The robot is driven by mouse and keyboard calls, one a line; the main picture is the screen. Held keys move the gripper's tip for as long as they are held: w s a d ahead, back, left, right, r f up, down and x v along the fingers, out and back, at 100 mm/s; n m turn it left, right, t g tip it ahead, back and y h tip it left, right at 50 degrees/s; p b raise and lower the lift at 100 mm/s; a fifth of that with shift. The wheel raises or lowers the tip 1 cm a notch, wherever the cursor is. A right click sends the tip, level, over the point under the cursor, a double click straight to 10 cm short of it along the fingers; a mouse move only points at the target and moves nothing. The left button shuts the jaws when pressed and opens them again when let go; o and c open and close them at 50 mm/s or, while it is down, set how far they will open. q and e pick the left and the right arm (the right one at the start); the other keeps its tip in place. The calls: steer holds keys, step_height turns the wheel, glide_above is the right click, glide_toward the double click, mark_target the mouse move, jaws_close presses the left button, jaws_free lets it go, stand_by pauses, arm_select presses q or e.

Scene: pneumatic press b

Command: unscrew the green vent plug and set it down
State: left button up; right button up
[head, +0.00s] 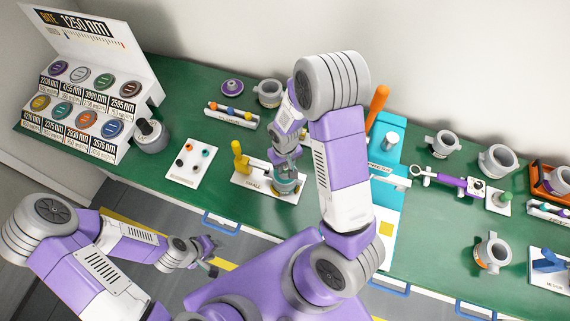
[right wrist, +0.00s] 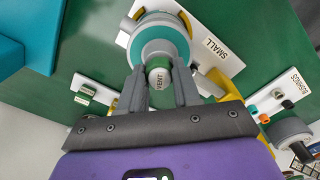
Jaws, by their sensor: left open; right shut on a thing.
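My left gripper (head: 208,264) is open and empty, off the bench's front edge.
A yellow lever (head: 240,157) stands left of the body. A white board with small bushings (head: 189,163) lies further left. A teal press with an orange handle (head: 378,100) stands right of my right arm. Green bench surface (head: 215,205) is bare in front of the board.

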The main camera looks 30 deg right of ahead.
steer(key=o, duration=0.6)
